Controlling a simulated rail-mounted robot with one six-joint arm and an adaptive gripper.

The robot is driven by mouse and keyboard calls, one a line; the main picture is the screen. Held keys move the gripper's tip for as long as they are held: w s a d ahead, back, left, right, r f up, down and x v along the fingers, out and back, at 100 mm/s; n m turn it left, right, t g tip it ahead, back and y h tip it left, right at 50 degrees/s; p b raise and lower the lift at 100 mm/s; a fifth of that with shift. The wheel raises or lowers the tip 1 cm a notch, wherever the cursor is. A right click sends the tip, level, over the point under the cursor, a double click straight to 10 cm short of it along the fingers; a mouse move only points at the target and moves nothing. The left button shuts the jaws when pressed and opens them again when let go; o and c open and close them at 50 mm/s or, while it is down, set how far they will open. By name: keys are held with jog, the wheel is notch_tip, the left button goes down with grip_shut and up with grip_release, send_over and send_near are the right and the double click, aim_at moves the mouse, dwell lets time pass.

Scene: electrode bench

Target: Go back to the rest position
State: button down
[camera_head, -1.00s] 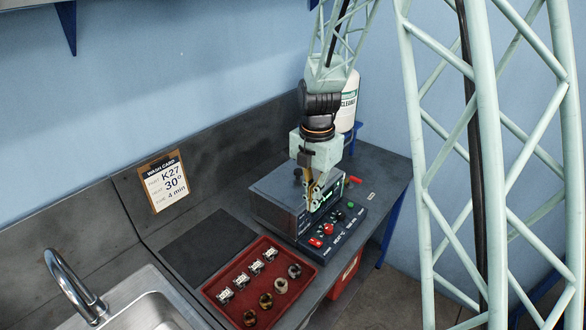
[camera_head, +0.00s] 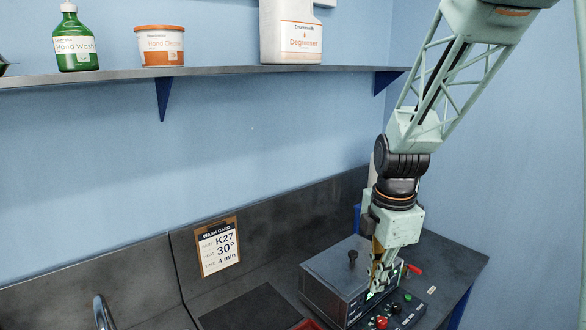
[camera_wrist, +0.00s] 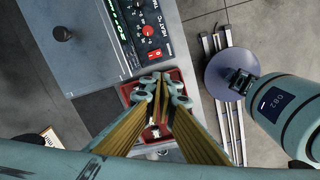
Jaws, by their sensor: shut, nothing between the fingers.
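My gripper (camera_head: 375,290) points down at the front right of a grey box with a black knob, in the head view. Its fingers are shut and hold nothing. In the wrist view the shut fingertips (camera_wrist: 160,78) appear beside the black control panel and in front of a red tray, which they partly hide. I cannot tell from these views whether the fingertips touch the box.
The grey box (camera_head: 328,268) stands on the dark bench with a control panel (camera_wrist: 140,22) of switches and buttons. A red tray (camera_head: 307,326) just shows at the bottom edge. A wash card (camera_head: 218,247) and a shelf (camera_head: 210,73) with several containers are at the wall.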

jog(key=s+r+m+t+b, duration=0.1)
jog(key=s+r+m+b, duration=0.1)
jog(key=s+r+m, duration=0.4)
jog(key=s+r+m+t+b, duration=0.1)
jog(key=s+r+m+b, duration=0.25)
jog(key=s, duration=0.55)
jog(key=s+m+t+b, duration=0.1)
jog(key=s+m+b, duration=0.3)
jog(key=s+m, duration=0.7)
jog(key=shift+s+d, duration=0.2)
jog(key=shift+s, duration=3.1)
jog(key=c, duration=3.4)
grip_release()
jog(key=shift+f, duration=0.1)
jog(key=shift+c, duration=0.2)
